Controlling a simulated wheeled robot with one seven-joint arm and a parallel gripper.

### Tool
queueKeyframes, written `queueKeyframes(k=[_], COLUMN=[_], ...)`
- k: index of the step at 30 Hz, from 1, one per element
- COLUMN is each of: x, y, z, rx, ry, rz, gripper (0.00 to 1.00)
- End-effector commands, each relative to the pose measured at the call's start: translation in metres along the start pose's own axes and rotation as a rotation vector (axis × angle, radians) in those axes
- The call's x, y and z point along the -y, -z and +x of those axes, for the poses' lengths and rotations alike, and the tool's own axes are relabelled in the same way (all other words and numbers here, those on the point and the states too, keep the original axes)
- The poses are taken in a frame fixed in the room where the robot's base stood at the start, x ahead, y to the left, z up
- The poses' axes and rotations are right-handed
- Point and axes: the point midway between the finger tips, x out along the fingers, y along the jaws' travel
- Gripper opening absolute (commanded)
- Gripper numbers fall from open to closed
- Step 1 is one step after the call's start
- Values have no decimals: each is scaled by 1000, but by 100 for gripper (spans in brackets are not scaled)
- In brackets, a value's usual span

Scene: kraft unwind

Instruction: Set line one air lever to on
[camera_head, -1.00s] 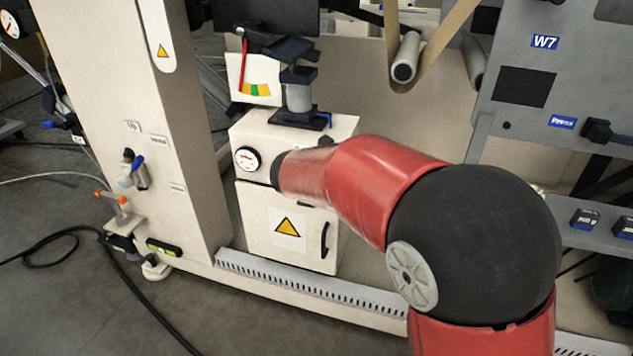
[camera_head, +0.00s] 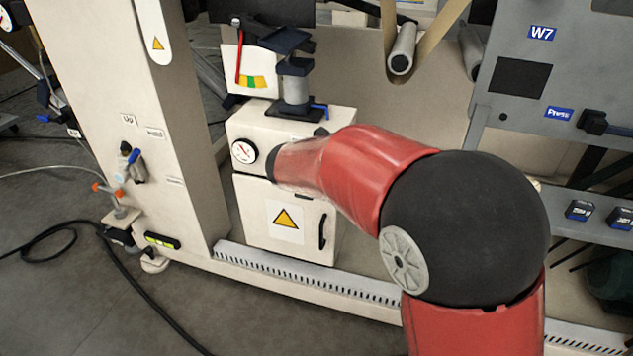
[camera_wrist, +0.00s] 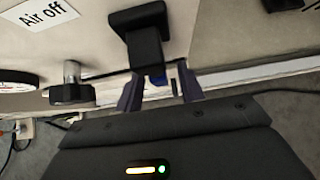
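A white label reading "Air off" (camera_wrist: 38,14) is at the upper left. In the head view, the cream cabinet (camera_head: 240,190) carries a round gauge (camera_head: 244,151). My red and black arm reaches in front of the cabinet and hides my gripper and the lever there.
In the wrist view, a metal knob (camera_wrist: 72,76) and a round dial (camera_wrist: 16,79) are left of the fingers. In the head view, a cream column (camera_head: 120,80) stands left, a slotted rail (camera_head: 310,280) runs below, and a grey panel (camera_head: 560,75) is right.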

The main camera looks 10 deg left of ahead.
Motion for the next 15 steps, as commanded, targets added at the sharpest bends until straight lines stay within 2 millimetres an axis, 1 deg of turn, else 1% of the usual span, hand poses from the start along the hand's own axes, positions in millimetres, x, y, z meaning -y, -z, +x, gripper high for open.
queueKeyframes(k=[2,5,12,15], x=[0,0,0,0], y=[-1,-2,-1,-1], z=[-4,-16,-58,-69], rx=[1,1,1,0], ry=[-2,-2,-3,-1], rz=[1,1,1,1], gripper=[38,38,38,38])
